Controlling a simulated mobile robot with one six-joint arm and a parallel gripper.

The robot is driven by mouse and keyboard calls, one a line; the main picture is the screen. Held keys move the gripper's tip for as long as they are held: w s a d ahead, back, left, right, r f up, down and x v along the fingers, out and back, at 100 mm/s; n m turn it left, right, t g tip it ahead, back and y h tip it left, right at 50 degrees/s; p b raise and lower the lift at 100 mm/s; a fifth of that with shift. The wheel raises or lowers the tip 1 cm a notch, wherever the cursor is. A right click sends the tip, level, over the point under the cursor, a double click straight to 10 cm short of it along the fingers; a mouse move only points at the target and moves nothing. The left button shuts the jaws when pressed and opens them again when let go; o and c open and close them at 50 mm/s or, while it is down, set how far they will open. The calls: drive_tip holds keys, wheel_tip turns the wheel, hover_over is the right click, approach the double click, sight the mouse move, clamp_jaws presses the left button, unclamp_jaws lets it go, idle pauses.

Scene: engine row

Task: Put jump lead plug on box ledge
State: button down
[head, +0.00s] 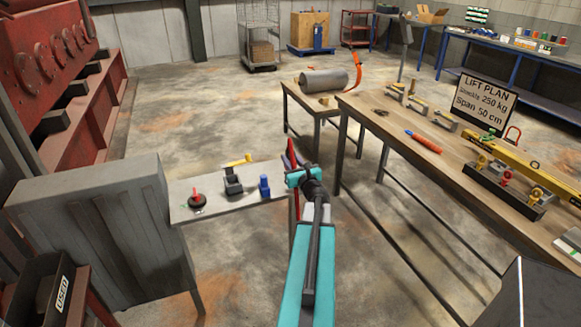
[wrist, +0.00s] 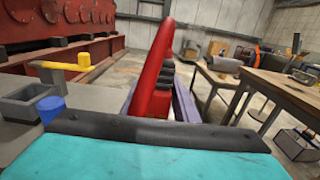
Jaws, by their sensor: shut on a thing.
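My gripper (head: 297,178) is beyond the right end of a pale box ledge (head: 222,207), shut on a long red piece that I take to be the jump lead plug (head: 291,152). In the wrist view the red plug (wrist: 152,80) stands up tall and tilted, with dark ribs along its right side. The fingertips are hard to make out, and the plug's lower end is hidden behind my teal wrist. The ledge adjoins a grey box (head: 95,225). On it are a red-topped switch (head: 196,201), a dark grey block (head: 232,184), a blue piece (head: 264,187) and a yellow handle (head: 237,160).
A long wooden bench (head: 385,130) on the right carries tools and a lift plan sign (head: 484,104). A smaller table (head: 300,98) with a grey cylinder (head: 323,80) stands behind. Red machinery (head: 60,90) fills the left. Open floor (head: 210,110) lies beyond the ledge.

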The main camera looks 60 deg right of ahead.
drive_tip(key=shift+w+d, duration=0.15)
drive_tip(key=shift+d, duration=0.3)
drive_tip(key=shift+a+f+p, duration=0.1)
drive_tip(key=shift+f+p, duration=0.55)
drive_tip(key=shift+f, duration=1.05)
drive_tip(key=shift+f, duration=0.2)
drive_tip(key=c, duration=1.4)
unclamp_jaws()
drive_tip(key=shift+r, duration=0.2)
drive_tip(key=shift+b+v, duration=0.55)
drive_tip(key=shift+v, duration=1)
drive_tip(key=b+v, duration=0.2)
drive_tip(key=v, duration=0.7)
drive_tip(key=shift+f, duration=0.1)
